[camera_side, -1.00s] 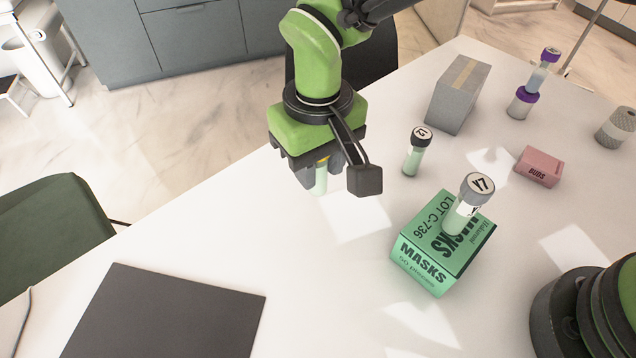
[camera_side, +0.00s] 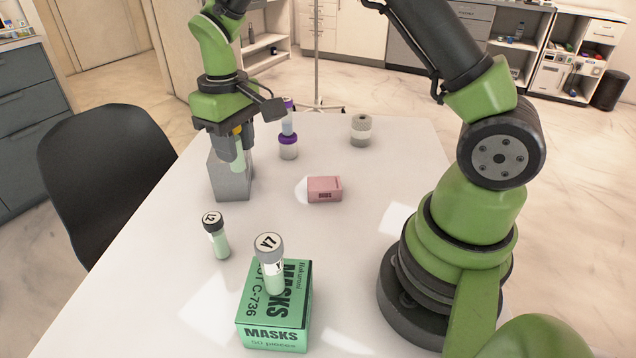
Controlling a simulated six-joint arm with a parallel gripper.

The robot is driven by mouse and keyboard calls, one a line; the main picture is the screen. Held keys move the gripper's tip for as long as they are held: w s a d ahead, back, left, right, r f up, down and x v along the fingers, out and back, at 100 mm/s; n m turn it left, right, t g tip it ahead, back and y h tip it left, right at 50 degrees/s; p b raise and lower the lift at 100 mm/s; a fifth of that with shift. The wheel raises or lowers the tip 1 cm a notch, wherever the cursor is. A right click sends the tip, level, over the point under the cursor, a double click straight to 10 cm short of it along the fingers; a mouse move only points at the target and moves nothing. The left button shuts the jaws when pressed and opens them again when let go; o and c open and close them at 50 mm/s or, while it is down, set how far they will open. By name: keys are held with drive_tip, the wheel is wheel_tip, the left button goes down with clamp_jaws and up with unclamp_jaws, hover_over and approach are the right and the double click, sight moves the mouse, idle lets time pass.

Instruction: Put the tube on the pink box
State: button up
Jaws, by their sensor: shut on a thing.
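My gripper (camera_side: 234,146) is shut on a pale green tube (camera_side: 238,160) with a yellow cap mostly hidden between the fingers. The tube hangs upright and overlaps the top of the grey box in the picture; I cannot tell whether it is above or in front of it.
A grey box (camera_side: 232,185) stands behind the black-capped tube (camera_side: 219,243). A grey-capped tube (camera_side: 272,272) stands on the green masks box (camera_side: 275,338). Purple-capped containers (camera_side: 288,150) and a grey cylinder (camera_side: 361,131) stand at the back. White table (camera_side: 375,165) is bare right of the pink box.

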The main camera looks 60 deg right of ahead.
drive_tip(key=s+d+r+m, duration=0.1)
drive_tip(key=s+d, duration=0.3)
drive_tip(key=d, duration=0.3)
drive_tip(key=s+d+m, duration=0.1)
drive_tip(key=s+d, duration=0.3)
drive_tip(key=d, duration=0.3)
hover_over(325, 183)
wheel_tip(325, 183, down, 6)
drive_tip(key=shift+f, duration=2)
drive_tip(key=shift+f, duration=0.2)
drive_tip(key=o, duration=0.9)
drive_tip(key=shift+r, duration=0.15)
